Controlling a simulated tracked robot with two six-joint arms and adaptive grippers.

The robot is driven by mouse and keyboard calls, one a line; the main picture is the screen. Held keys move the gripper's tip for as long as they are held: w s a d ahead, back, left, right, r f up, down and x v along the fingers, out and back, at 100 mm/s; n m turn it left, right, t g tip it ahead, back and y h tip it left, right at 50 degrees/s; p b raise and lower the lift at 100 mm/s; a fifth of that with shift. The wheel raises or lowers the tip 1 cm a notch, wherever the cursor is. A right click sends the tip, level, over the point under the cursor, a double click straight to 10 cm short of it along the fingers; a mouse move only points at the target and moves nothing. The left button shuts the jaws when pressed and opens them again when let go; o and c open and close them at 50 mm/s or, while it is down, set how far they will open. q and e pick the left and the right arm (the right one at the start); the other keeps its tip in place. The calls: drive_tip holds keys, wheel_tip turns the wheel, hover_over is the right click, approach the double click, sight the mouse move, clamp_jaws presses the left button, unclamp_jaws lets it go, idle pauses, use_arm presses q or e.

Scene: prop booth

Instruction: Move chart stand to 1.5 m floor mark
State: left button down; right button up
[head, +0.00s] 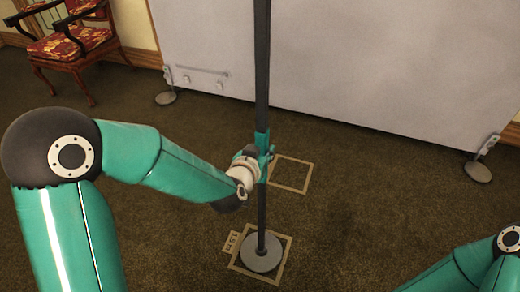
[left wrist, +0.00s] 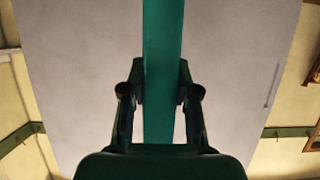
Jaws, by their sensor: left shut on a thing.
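The chart stand (head: 262,85) is a dark upright pole on a round grey base (head: 261,252). The base is within the tan floor square labelled 1.5 m (head: 237,265), and the pole looks upright. My left gripper (head: 264,158) is shut on the pole at a teal section above the base. In the left wrist view, the teal pole section (left wrist: 163,70) runs between the two fingers of my left gripper (left wrist: 160,95). The top of the stand is out of the head view. My right gripper is not in view; only part of my right arm shows at lower right.
A second tan floor square (head: 291,188), empty, lies behind the stand. A large pale panel (head: 370,60) stands at the back on round grey feet (head: 478,172). A red patterned chair (head: 68,46) is at upper left. The carpet right of the stand is clear.

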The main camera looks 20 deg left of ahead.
use_arm(q)
drive_tip(key=c, duration=0.9)
unclamp_jaws()
drive_tip(key=shift+o, duration=0.6)
drive_tip(key=shift+f, duration=0.1)
